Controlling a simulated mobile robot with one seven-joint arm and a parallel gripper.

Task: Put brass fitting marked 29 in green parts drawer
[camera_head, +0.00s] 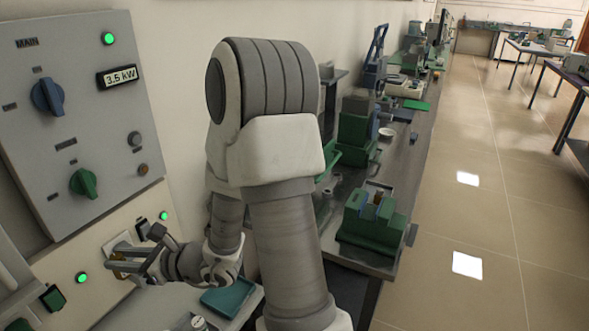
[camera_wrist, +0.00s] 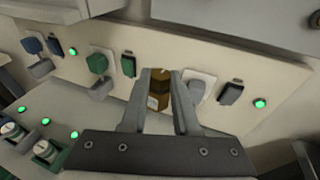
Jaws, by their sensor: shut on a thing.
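My gripper (camera_head: 122,262) is at the lower left in the head view, in front of the pale lower panel. In the wrist view its two fingers (camera_wrist: 159,98) are shut on a brass fitting (camera_wrist: 160,86). The fitting has a small pale label, but I cannot read its number. A brownish-yellow bit of the fitting (camera_head: 118,268) shows between the fingers in the head view. A shallow teal-green open tray (camera_head: 230,297) lies below and right of my gripper, partly hidden by my arm; I cannot tell whether it is the green parts drawer.
A grey control panel (camera_head: 85,120) with blue and green knobs stands above the lower panel (camera_wrist: 220,60), which carries switches and green lights. A green machine (camera_head: 375,222) stands on the bench to the right.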

